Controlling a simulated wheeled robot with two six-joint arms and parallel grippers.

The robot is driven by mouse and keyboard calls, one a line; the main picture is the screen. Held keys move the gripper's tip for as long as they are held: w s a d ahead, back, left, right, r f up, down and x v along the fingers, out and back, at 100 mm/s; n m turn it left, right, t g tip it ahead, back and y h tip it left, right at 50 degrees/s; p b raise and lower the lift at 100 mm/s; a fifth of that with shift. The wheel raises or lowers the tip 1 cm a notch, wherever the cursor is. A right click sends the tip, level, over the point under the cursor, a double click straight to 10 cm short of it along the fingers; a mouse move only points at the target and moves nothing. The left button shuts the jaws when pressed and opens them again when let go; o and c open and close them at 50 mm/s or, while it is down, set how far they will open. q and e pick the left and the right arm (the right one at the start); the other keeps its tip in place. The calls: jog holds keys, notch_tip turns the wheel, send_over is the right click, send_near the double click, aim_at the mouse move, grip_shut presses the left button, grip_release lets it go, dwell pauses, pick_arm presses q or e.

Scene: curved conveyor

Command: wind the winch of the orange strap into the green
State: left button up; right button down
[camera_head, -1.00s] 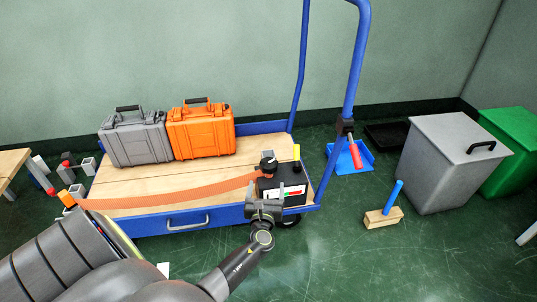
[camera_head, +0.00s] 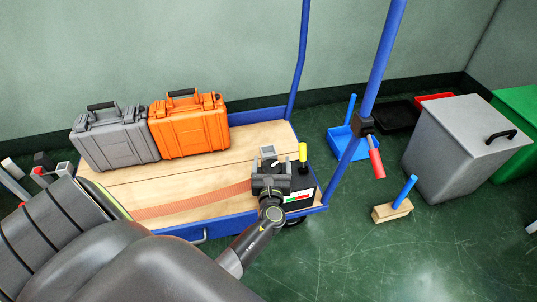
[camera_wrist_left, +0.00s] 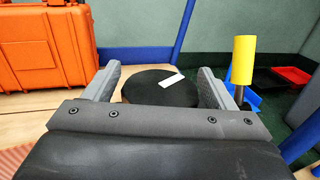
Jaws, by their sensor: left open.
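The orange strap (camera_head: 195,200) runs flat across the wooden cart deck to the black winch box (camera_head: 303,181) at its right end. The box front has a white gauge with red and green zones (camera_head: 297,196); its pointer is too small to read. My left gripper (camera_head: 272,170) is over the winch, covering most of its knob. In the left wrist view the gripper (camera_wrist_left: 160,82) is open, its fingers on either side of the round black knob (camera_wrist_left: 160,92) with a white mark. Contact cannot be told. A yellow-topped lever (camera_head: 302,152) stands right of the knob.
A grey case (camera_head: 113,140) and an orange case (camera_head: 188,128) stand at the deck's back. The blue cart handle (camera_head: 380,60) rises at the right. A wooden block with a blue peg (camera_head: 392,211) and a grey bin (camera_head: 455,145) are on the floor.

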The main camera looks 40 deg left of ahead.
pick_arm(q)
jog(key=shift+w, duration=0.15)
jog(key=c, duration=1)
jog(key=shift+m+h, duration=0.3)
jog(key=shift+h, duration=0.1)
